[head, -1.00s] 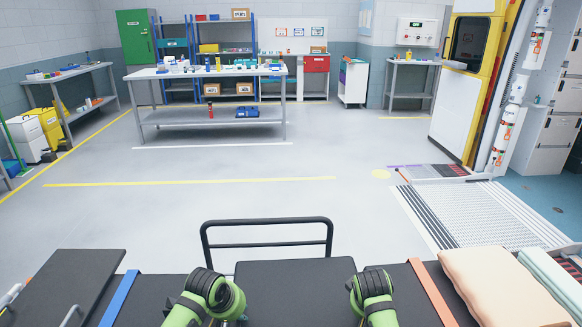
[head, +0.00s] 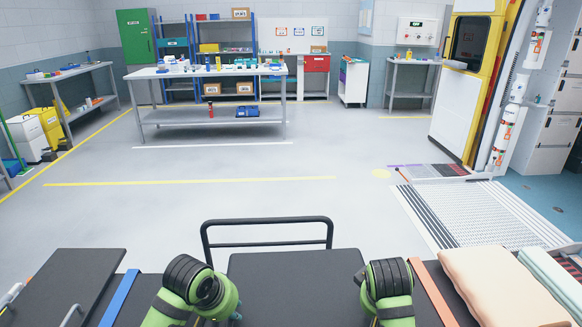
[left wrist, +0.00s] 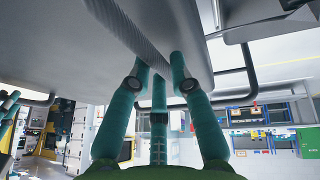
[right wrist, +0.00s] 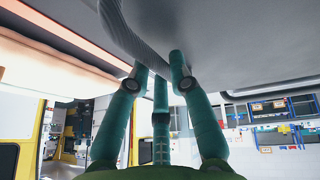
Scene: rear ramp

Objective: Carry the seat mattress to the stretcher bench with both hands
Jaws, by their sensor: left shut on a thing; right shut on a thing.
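The seat mattress (head: 297,285) is a black pad at the bottom middle of the head view, between my two arms. My left gripper (left wrist: 156,70) is shut on a ribbed grey strip at the mattress's left edge. My right gripper (right wrist: 160,68) is shut on the same kind of strip at its right edge. In the wrist views the mattress's grey underside (right wrist: 235,40) fills the top. The stretcher bench (head: 65,285) spans the bottom of the head view, dark, with the mattress in front of its middle. Its near side is cut off, so I cannot tell the gap between them.
A blue strap (head: 119,298) and an orange strap (head: 433,292) cross the bench. A folded peach blanket (head: 500,285) lies at its right end. A black rail (head: 268,221) stands behind the bench. Open floor lies beyond, with a ramp (head: 480,215) at right.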

